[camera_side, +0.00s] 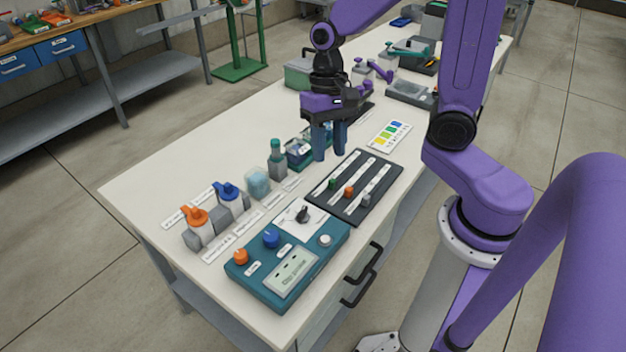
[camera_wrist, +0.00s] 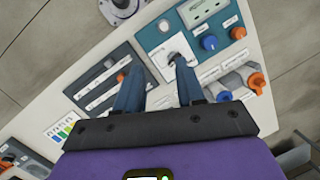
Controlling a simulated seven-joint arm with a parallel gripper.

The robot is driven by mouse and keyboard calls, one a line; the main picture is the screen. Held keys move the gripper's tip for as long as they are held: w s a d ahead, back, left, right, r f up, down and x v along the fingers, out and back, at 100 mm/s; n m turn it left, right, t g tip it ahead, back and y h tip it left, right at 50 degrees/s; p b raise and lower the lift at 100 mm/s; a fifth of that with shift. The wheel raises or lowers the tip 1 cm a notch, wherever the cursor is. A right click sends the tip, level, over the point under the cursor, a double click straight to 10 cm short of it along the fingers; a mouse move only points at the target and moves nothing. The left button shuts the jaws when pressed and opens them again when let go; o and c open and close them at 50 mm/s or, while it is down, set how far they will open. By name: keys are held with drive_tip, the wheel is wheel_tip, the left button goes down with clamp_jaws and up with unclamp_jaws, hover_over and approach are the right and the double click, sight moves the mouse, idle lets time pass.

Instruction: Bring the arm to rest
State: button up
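My gripper (camera_side: 330,153) hangs over the white bench with its two blue fingers pointing down. The fingers are apart with nothing visible between them, so it is open and empty. In the wrist view my gripper (camera_wrist: 157,66) shows the same gap. In the side view it stands behind the black slider panel (camera_side: 354,187) and near a small dark-teal box (camera_side: 299,154). Whether the fingertips touch the bench I cannot tell.
A teal control box (camera_side: 283,293) with knobs and a display sits at the near bench end. A colour chart (camera_side: 389,136) lies right of the gripper.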

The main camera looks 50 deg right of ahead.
drive_tip(key=s+r+n+t+h, duration=0.1)
drive_tip(key=s+r+n+t, duration=0.1)
drive_tip(key=s+n, duration=1.2)
drive_tip(key=n, duration=0.3)
drive_tip(key=shift+s+a+r+h, duration=0.2)
drive_tip(key=shift+a+r+h, duration=0.05)
drive_tip(key=shift+a+h, duration=0.1)
